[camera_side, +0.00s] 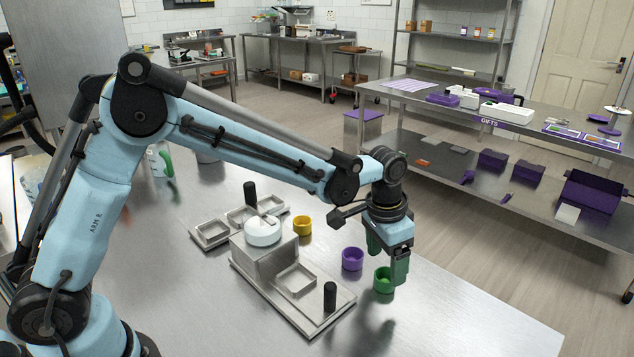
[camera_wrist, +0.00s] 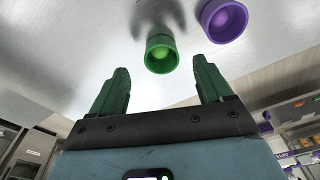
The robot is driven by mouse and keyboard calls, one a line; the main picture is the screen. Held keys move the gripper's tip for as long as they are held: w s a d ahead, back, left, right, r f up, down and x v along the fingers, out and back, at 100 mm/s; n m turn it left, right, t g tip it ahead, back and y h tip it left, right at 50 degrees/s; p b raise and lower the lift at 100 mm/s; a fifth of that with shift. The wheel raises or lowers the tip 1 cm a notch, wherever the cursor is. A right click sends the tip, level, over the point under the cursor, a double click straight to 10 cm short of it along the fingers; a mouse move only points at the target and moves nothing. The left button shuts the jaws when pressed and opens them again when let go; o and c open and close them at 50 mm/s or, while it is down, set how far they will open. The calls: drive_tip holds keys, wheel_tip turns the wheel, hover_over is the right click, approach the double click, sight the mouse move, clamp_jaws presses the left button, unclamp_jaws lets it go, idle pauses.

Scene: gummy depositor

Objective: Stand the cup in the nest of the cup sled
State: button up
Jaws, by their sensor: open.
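A small green cup (camera_side: 383,282) stands upright on the steel table, front right of the metal fixtures. My gripper (camera_side: 387,262) is above it, open, pointing down, with one green finger just over or beside the cup. In the wrist view the green cup (camera_wrist: 161,58) appears between and beyond the open fingertips (camera_wrist: 161,70), with nothing gripped. What looks like the cup sled is a steel plate (camera_side: 312,318) with a shallow square recess (camera_side: 295,281) that looks empty, and a black post (camera_side: 330,296). I cannot tell for certain which fixture is the sled.
A purple cup (camera_side: 352,260), also in the wrist view (camera_wrist: 224,20), stands close left of the green one. A yellow cup (camera_side: 302,226) is farther back. A white round piece (camera_side: 262,231) sits on the raised block. Another fixture with square recesses (camera_side: 211,234) lies behind. Table front right is clear.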

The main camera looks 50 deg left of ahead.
sight(386, 270)
drive_tip(key=shift+w+f, duration=0.15)
drive_tip(key=shift+f, duration=0.85)
drive_tip(key=shift+w+f, duration=0.15)
drive_tip(key=shift+f, duration=0.8)
drive_tip(key=shift+c, duration=0.3)
drive_tip(key=c, duration=1)
drive_tip(key=shift+c, duration=0.2)
drive_tip(key=shift+r, duration=0.5)
drive_tip(key=r, duration=0.3)
drive_tip(key=shift+s+d+r, duration=0.4)
drive_tip(key=s+d+r, duration=0.6)
drive_tip(key=s+d, duration=0.1)
drive_tip(key=shift+s+r, duration=0.15)
drive_tip(key=shift+s, duration=0.25)
